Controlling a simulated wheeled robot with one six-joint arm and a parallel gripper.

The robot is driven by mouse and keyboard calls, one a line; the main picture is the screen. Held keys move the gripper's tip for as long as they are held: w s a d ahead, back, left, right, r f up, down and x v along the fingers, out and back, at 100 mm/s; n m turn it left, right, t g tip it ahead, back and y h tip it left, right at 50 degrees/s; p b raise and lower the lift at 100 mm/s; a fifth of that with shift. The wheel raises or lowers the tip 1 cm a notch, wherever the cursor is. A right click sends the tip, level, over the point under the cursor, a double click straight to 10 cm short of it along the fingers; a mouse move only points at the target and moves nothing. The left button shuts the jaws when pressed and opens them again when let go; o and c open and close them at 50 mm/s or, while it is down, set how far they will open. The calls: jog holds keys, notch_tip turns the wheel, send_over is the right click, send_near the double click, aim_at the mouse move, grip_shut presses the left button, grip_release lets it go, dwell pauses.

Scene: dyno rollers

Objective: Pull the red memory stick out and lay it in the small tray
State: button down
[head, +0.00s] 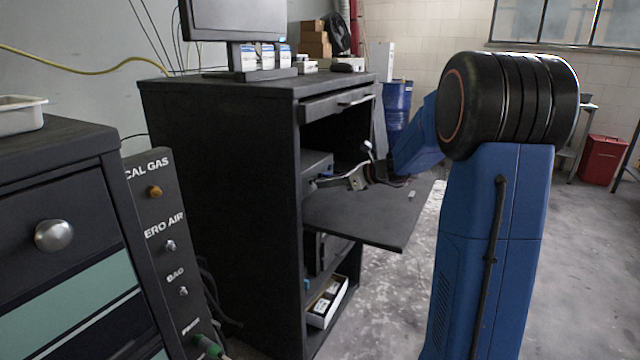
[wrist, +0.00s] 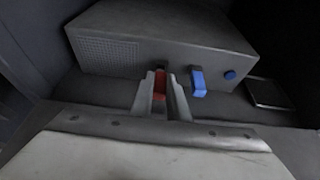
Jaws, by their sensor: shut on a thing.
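The red memory stick (wrist: 160,84) sits between the fingertips of my gripper (wrist: 160,88), at the front face of a grey computer box (wrist: 165,42) in the wrist view. My gripper is shut on it. I cannot tell how far the stick sits in its port. In the head view my gripper (head: 322,181) reaches to the box (head: 316,165) inside the black cabinet; the red stick is too small to make out there. A small pale metal tray (head: 22,122) stands on the dark drawer unit at the far left.
A blue stick (wrist: 198,80) juts from the box close to the right of my gripper, with a round blue button (wrist: 230,74) beyond it. A flat dark square thing (wrist: 268,94) lies right of the box. The cabinet's pull-out shelf (head: 370,220) extends below my arm.

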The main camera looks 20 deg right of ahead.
jog(key=shift+s+d, duration=0.7)
jog(key=shift+s, duration=0.2)
jog(key=shift+s+d, duration=0.65)
jog(key=shift+s, duration=0.25)
